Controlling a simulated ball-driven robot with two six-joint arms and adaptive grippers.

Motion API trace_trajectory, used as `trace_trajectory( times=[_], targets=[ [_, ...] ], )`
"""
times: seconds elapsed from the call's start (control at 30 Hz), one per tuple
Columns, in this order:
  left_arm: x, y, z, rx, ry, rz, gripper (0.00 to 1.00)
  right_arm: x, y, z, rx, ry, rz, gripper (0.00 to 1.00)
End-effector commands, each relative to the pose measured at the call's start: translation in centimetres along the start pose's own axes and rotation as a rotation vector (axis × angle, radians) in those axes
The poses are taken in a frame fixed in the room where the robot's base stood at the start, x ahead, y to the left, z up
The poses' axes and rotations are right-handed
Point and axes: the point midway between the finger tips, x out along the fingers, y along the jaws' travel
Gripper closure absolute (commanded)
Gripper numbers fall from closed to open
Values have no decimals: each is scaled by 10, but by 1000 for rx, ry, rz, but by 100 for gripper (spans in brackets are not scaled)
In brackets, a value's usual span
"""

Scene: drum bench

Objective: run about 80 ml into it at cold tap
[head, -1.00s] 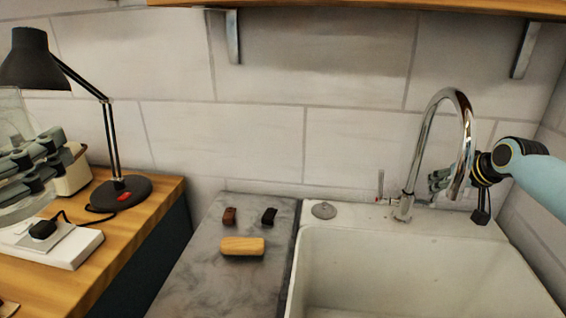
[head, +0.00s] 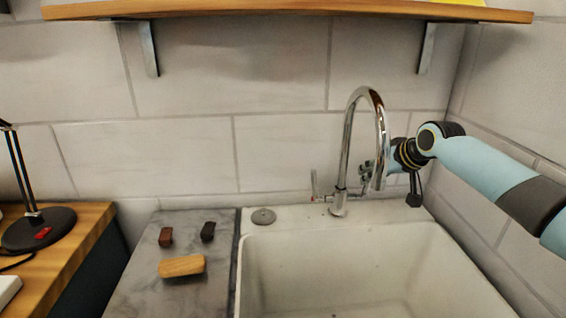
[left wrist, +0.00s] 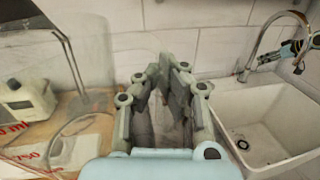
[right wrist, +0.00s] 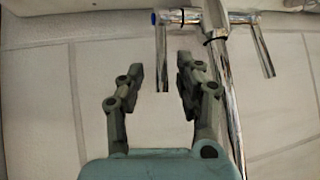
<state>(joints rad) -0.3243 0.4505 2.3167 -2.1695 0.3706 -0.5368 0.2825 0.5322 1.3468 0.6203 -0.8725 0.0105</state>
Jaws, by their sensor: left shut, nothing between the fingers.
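A clear glass vessel with red markings (left wrist: 75,95) fills the left of the left wrist view; part of it is cut off. My left gripper (left wrist: 165,72) is shut and empty, with the vessel to its left in that view. The chrome tap (head: 347,140) stands at the back of the sink, its spout curving forward. My right gripper (head: 368,168) is partly hidden behind the spout. In the right wrist view my right gripper (right wrist: 160,75) is open, and the blue-ended tap lever (right wrist: 162,60) shows between its fingers. I cannot tell whether they touch it.
The white sink (head: 350,240) is empty. A grey marble counter (head: 140,290) left of it holds a wooden block (head: 182,267) and two small dark pieces. A lamp base (head: 38,230) stands on the wooden bench at left. A shelf (head: 290,10) hangs above.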

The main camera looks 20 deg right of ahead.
Motion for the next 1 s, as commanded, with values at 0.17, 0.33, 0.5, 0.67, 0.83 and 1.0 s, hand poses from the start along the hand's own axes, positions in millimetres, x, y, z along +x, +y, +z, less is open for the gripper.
trace_trajectory(
  times=[0.17, 0.33, 0.5, 0.67, 0.83, 1.0],
  targets=[
    [0, 0, 1, 1, -1, 0, 100, -29, 1, 0, -6, 0, 2, 65],
    [0, 0, 1, 1, -1, 0, 100, -47, 2, 0, -2, 0, 2, 65],
    [0, 0, 1, 1, -1, 0, 100, -51, 1, 0, 0, -1, 1, 65],
    [0, 0, 1, 1, -1, 0, 100, -50, 1, 0, 0, 0, 1, 65],
    [0, 0, 1, 1, -1, 0, 100, -50, 1, 0, 0, 0, 1, 65],
    [0, 0, 1, 1, -1, 0, 100, -50, 1, 0, 0, 0, 1, 65]
  ],
)
